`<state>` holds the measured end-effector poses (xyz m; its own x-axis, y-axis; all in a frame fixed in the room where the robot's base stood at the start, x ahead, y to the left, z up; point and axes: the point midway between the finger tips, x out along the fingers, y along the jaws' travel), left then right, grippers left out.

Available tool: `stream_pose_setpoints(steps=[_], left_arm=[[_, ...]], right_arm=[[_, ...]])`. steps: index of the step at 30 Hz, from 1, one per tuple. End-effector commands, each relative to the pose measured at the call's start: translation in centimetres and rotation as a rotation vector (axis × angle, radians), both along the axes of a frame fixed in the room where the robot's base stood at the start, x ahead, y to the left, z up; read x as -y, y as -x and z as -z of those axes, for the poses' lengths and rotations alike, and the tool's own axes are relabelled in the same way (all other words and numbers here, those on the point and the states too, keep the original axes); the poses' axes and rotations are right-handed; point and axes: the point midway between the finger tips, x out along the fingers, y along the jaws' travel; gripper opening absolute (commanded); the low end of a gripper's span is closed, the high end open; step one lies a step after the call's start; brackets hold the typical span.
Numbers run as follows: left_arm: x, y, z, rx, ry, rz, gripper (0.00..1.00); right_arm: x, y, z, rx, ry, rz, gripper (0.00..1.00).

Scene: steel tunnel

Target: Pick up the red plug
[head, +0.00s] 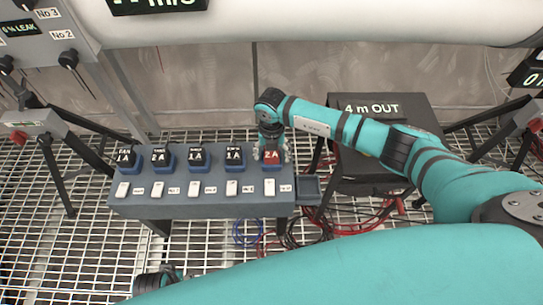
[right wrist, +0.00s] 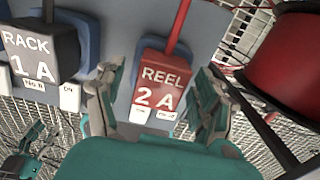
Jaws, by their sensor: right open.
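The red plug (head: 271,158) sits in the rightmost socket of the grey bench. In the right wrist view the red plug (right wrist: 163,85) is marked REEL 2A, with a red cable running from its top. My right gripper (head: 271,152) is over it, and its fingers mostly hide behind the wrist and plug in the head view. In the right wrist view my right gripper (right wrist: 160,82) is open, one finger on each side of the plug with gaps between. My left gripper (right wrist: 32,148) shows small at the lower left; its jaws are unclear.
A small open tray (head: 308,190) is at the bench's right end. A black box (head: 385,110) and a red drum (right wrist: 295,65) are to the right.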

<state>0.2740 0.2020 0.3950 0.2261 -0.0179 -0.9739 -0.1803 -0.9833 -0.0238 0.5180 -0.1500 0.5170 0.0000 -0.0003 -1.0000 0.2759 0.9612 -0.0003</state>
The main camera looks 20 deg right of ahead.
Motion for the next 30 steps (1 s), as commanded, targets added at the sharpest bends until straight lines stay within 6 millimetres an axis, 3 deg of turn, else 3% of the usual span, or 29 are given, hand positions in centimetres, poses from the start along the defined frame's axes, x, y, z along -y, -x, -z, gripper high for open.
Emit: stream_pose_setpoints(steps=[2,17,25,30], left_arm=[[0.0,0.0,0.0,0.000,0.000,0.000,0.40],[0.0,0.0,0.0,0.000,0.000,0.000,0.40],[0.0,0.0,0.0,0.001,0.000,0.000,0.40],[0.0,0.1,0.4,0.003,0.000,0.001,0.40]], right_arm=[[0.0,0.0,0.0,0.000,0.000,0.000,0.71],[0.0,0.0,-0.1,0.001,-0.001,0.000,0.07],[0.0,-0.1,-0.3,0.001,-0.001,0.001,0.07],[0.0,-0.1,-1.6,0.003,-0.001,0.000,0.07]])
